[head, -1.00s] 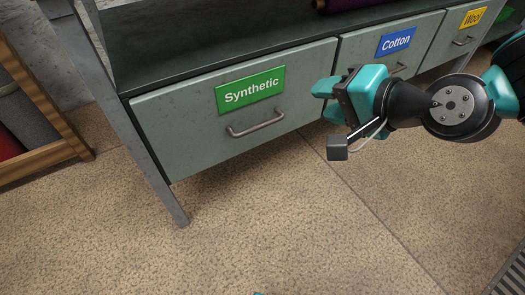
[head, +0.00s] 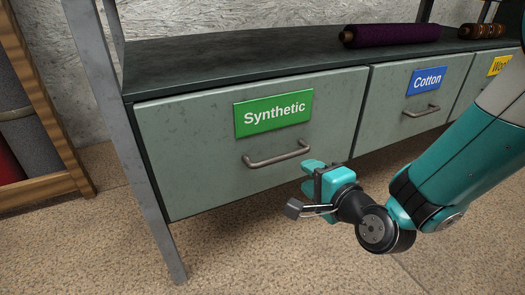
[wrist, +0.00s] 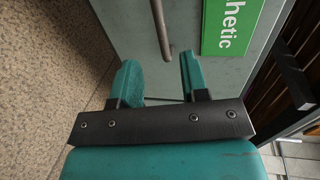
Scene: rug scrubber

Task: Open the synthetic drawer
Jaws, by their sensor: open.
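The synthetic drawer (head: 200,155) is a grey-green front with a green "Synthetic" label (head: 273,114) and a metal bar handle (head: 276,154). It looks shut in the bench. In the head view my gripper (head: 308,175) is just right of and below the handle's right end, in front of the drawer. In the wrist view the two teal fingers (wrist: 159,80) are apart with nothing between them. The handle (wrist: 161,30) lies beyond the fingertips, roughly in line with the gap, and the label (wrist: 232,25) is to the right. The fingers do not appear to touch the handle.
The Cotton drawer (head: 415,107) adjoins on the right, then the Wool drawer (head: 490,85). A grey bench leg (head: 140,190) stands at left. A purple roll (head: 395,35) lies on the benchtop (head: 230,60). A wooden rack (head: 55,120) is far left. The floor in front is clear.

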